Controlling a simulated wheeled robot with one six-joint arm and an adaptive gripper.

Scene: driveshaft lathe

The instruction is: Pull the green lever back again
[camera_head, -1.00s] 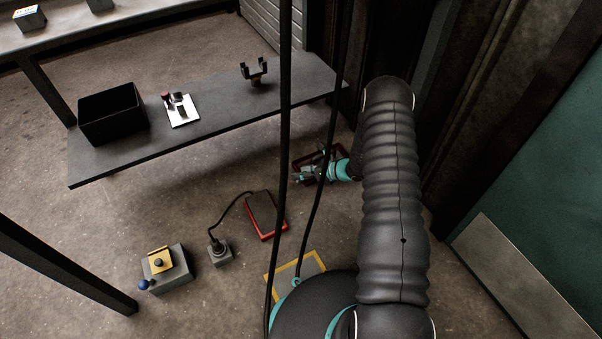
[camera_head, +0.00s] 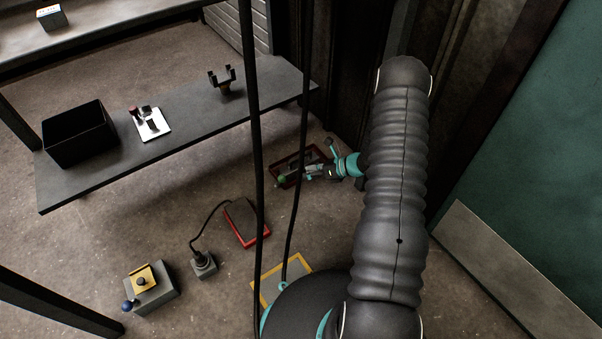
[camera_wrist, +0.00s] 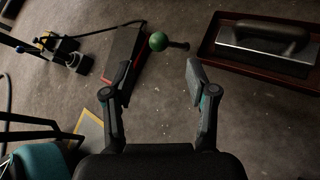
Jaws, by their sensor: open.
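The green lever shows as a green ball knob (camera_wrist: 158,41) on a short dark rod in the wrist view. The rod runs from the knob to the right. The knob also shows small in the head view (camera_head: 282,179), at the left end of my gripper (camera_head: 308,174). In the wrist view my gripper (camera_wrist: 159,72) is open and empty, its two fingers spread wide. The knob lies ahead of the fingertips, roughly in line with the gap between them. I see no contact. The lever's base cannot be made out.
A red-edged pedal box (camera_head: 246,222), a joystick box (camera_head: 203,263) and a yellow-topped box (camera_head: 150,290) stand on the floor. A bench (camera_head: 185,115) stands behind.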

